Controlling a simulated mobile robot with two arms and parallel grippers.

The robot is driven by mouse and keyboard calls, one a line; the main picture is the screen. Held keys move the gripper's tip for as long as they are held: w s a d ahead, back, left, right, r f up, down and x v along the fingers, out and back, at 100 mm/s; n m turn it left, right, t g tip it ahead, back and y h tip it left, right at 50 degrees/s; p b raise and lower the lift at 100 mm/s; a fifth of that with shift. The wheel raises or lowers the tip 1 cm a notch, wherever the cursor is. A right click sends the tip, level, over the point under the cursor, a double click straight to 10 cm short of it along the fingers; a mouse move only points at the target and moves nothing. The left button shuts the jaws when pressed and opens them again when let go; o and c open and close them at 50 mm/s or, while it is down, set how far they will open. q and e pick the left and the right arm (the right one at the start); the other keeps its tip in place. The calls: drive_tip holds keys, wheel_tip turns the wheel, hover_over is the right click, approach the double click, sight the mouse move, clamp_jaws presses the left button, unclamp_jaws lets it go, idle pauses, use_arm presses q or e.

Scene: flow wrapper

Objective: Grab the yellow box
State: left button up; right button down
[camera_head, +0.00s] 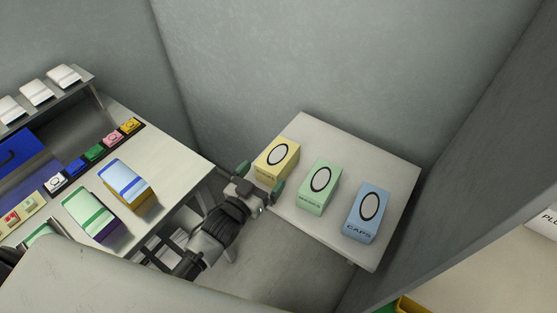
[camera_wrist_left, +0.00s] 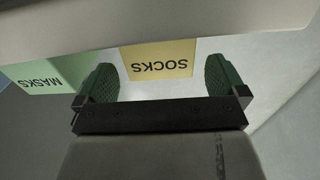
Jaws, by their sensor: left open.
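The yellow box (camera_head: 277,158) stands at the left end of a small grey table, with an oval on its top. In the left wrist view the yellow box (camera_wrist_left: 158,60) shows the word SOCKS, upside down, between the fingers and beyond them. My left gripper (camera_head: 258,177) is open at the near side of the box, its green fingertips to either side of the box's near end. The same gripper (camera_wrist_left: 160,84) is open and empty in the wrist view. I cannot tell whether a finger touches the box. My right gripper is not in view.
A green box (camera_head: 320,186) labelled MASKS stands close to the right of the yellow one, and a blue CAPS box (camera_head: 366,212) farther right. The small table (camera_head: 303,128) stands near grey walls. A workbench (camera_head: 178,150) with coloured buttons is at the left.

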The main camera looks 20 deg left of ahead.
sight(273, 164)
use_arm(q)
drive_tip(key=shift+w+d+r, duration=0.15)
drive_tip(key=shift+w+d, duration=0.05)
drive_tip(key=shift+w, duration=0.25)
drive_tip(key=p+x, duration=0.1)
drive_tip(key=x, duration=0.3)
drive_tip(key=shift+w, duration=0.2)
drive_tip(key=shift+s, duration=0.1)
drive_tip(key=shift+c, duration=0.2)
drive_tip(key=c, duration=0.9)
